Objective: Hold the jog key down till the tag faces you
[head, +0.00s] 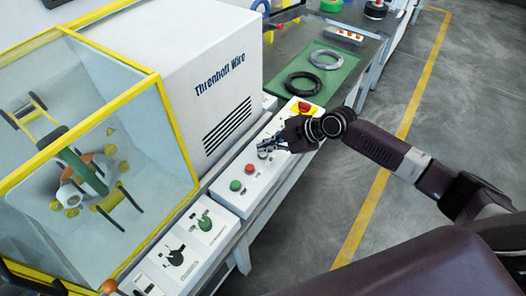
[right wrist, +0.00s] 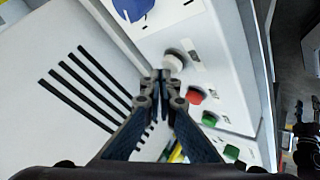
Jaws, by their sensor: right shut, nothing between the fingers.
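My right gripper (head: 266,147) is shut and empty over the white control panel (head: 232,200). In the right wrist view its fingertips (right wrist: 160,76) meet beside a pale round button (right wrist: 173,60), probably the jog key. I cannot tell whether they touch it or whether it is pressed. Behind the yellow-framed guard (head: 158,85), a ring-shaped coil (head: 68,194) with orange and white parts sits among rollers. I cannot make out a tag on it.
A red button (head: 249,168) and a green button (head: 235,185) sit nearby on the panel. A red stop button on yellow (head: 304,107) is beyond the gripper. The white machine housing (head: 205,60) rises at the left.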

